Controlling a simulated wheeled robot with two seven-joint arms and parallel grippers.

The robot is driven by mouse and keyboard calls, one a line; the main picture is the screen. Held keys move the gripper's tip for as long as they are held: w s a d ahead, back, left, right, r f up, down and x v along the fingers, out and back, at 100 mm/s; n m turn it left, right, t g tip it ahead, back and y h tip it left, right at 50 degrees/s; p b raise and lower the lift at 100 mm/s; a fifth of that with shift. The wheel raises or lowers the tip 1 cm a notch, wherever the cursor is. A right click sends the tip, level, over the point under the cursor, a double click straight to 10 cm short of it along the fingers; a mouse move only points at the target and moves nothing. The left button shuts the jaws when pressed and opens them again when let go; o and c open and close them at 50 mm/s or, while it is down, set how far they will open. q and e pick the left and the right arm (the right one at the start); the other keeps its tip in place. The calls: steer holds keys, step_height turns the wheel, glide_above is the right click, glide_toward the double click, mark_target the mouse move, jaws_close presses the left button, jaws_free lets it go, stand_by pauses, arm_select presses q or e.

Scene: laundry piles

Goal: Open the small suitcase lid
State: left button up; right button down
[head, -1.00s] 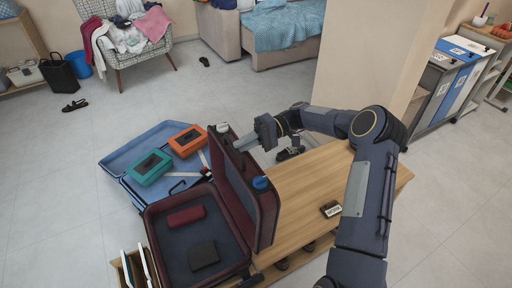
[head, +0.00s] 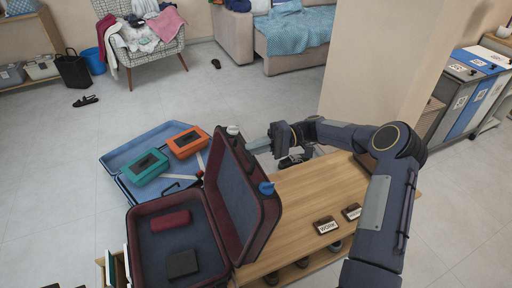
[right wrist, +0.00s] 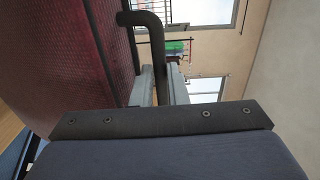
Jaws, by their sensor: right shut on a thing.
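The small dark red suitcase stands open on the wooden bench, its base (head: 140,262) at the lower left of the head view. Its lid (head: 265,225) stands up on the right side of the base and tilts slightly to the right. A dark red item (head: 170,220) and a black item (head: 182,263) lie in the base. My right gripper (head: 256,146) is at the outer side of the lid, near its far end. In the right wrist view, the gripper (right wrist: 160,82) is shut on a dark handle bar (right wrist: 156,40) beside the red shell. My left gripper is not in view.
A blue suitcase (head: 113,158) lies open behind, with a teal box (head: 147,167) and an orange-framed box (head: 187,142). The bench top (head: 310,200) right of the lid is mostly clear, with label blocks (head: 326,225) on it. A pillar (head: 365,60) stands behind.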

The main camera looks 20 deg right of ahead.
steer(key=c, duration=1.6)
jaws_free()
steer(key=shift+f, duration=0.45)
steer(key=shift+o, duration=0.8)
steer(key=shift+a, duration=0.1)
steer(key=shift+r, duration=0.15)
steer(key=d, duration=0.7)
steer(key=shift+w+d, duration=0.3)
steer(key=shift+d, duration=0.1)
